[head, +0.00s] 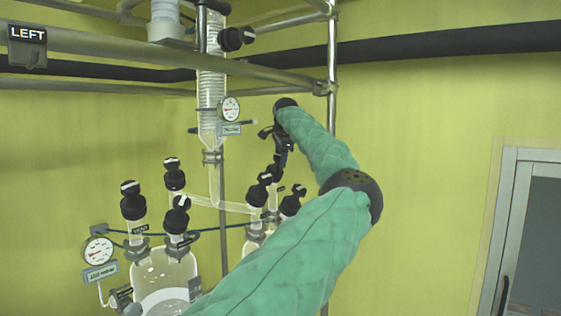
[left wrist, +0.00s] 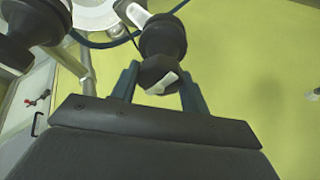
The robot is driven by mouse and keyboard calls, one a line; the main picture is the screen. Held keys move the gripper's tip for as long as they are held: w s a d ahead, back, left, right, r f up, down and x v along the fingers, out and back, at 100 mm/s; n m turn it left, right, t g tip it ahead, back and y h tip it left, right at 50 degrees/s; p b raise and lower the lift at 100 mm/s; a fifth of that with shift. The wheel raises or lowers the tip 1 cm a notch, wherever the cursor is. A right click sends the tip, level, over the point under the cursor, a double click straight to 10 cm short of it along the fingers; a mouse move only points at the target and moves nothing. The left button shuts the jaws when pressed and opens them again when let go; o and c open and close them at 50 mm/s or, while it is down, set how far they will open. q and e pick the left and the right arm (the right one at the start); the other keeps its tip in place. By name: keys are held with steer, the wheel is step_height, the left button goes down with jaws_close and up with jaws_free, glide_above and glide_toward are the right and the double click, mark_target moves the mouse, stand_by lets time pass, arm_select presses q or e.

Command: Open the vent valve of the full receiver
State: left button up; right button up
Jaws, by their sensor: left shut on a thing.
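My left gripper (head: 277,158) points down over the right-hand glass receiver (head: 252,243), mostly hidden behind my green arm. It is shut on a black valve knob (head: 273,174) at the back of that receiver's top. In the left wrist view the knob (left wrist: 160,74), with a white pointer mark, sits between my two fingers (left wrist: 158,88). Other black valves (head: 257,196) stand beside it on the receiver. The left-hand receiver (head: 163,268) holds some pale liquid and carries several black valves (head: 133,205). The right receiver's fill level is hidden. My right gripper is out of view.
A glass column (head: 211,95) with a round gauge (head: 229,108) rises behind the receivers. Metal pipes (head: 150,45) frame the top. Another gauge (head: 98,250) is at the lower left. A sign reading LEFT (head: 27,34) hangs at the upper left. Wall space at the right is clear, beside a door (head: 525,235).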

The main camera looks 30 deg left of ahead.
arm_select(q)
steer(key=n, duration=0.3)
steer(key=shift+y+b, duration=0.3)
steer(key=shift+b, duration=0.05)
steer(key=shift+n+t+y, duration=0.3)
steer(key=shift+n, duration=1)
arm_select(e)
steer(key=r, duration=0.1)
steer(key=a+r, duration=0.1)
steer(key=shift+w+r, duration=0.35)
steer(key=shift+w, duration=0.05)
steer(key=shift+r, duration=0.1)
arm_select(q)
steer(key=shift+r, duration=0.1)
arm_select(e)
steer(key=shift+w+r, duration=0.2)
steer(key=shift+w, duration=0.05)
arm_select(q)
steer(key=o, duration=1)
steer(key=shift+w, duration=0.1)
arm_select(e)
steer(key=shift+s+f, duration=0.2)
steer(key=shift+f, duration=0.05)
arm_select(q)
steer(key=shift+d+b, duration=0.1)
steer(key=shift+b, duration=0.25)
